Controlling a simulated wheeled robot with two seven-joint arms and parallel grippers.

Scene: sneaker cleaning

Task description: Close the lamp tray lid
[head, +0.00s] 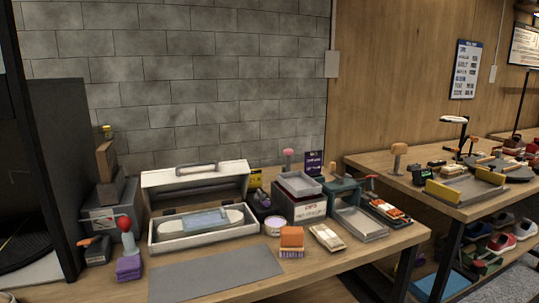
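The lamp tray (203,240) is a long white box on the wooden table, left of centre in the head view. Its lid (160,180) stands raised at the back of the tray, with a handle (197,168) along its top. The tray is open, and a pale blue, glassy item (206,220) lies inside. Neither of my grippers can be made out in the head view, and nothing is touching the lid.
A grey mat (217,275) lies bare in front of the tray. A red-topped tool (127,235) and purple blocks (129,267) stand at its left. A small round tub (273,226), orange blocks (291,238) and grey trays (360,224) are at its right. A block wall is behind.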

